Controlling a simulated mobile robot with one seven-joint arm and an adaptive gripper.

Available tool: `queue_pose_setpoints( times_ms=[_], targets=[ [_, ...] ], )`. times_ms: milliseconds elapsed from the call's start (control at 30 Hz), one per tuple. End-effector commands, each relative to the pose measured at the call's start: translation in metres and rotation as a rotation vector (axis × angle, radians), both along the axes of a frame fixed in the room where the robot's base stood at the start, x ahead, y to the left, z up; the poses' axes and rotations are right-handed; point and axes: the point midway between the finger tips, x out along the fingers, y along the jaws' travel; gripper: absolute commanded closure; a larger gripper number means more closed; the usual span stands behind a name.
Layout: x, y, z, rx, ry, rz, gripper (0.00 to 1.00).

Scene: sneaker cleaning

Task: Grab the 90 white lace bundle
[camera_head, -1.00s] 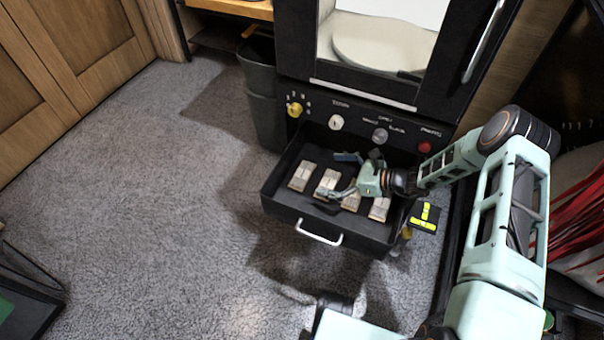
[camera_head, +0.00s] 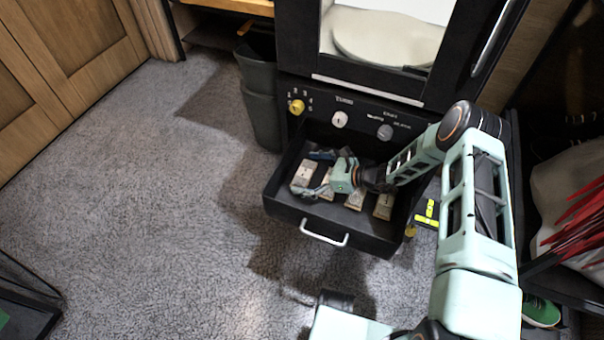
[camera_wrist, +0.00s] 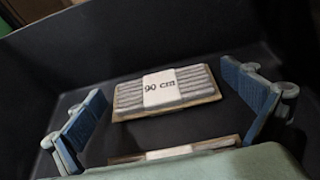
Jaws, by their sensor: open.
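The white lace bundle (camera_wrist: 168,90) with a band marked "90 cm" lies flat on its card in the wrist view, ahead and between my fingers. The leftmost bundle in the drawer in the head view (camera_head: 304,174) appears to be this one. My gripper (camera_head: 314,172) is open and low inside the drawer, with its blue-padded fingers on either side of the bundle. In the wrist view (camera_wrist: 162,86) a gap shows between each finger and the bundle, and nothing is held. A second bundle (camera_wrist: 180,151) is partly hidden by my gripper's body.
The black drawer (camera_head: 345,234) is pulled out, and its walls surround my gripper. More bundles, including the rightmost one (camera_head: 384,206), lie to the right under my arm. Knobs (camera_head: 340,119) line the panel above. A dark bin (camera_head: 262,100) stands left. Carpet at left is clear.

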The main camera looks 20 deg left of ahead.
Motion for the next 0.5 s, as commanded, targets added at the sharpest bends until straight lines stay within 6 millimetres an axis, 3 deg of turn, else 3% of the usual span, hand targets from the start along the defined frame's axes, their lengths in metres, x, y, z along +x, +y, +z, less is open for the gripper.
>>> queue_pose_setpoints(
  times_ms=[67, 333, 500],
  targets=[
    [0.0001, -0.0002, 0.0002, 0.0, 0.0, 0.0, 0.0],
    [-0.0001, -0.0002, 0.0004, 0.0, 0.0, 0.0, 0.3],
    [-0.0001, -0.0001, 0.0005, 0.0, 0.0, 0.0, 0.3]
  ],
)
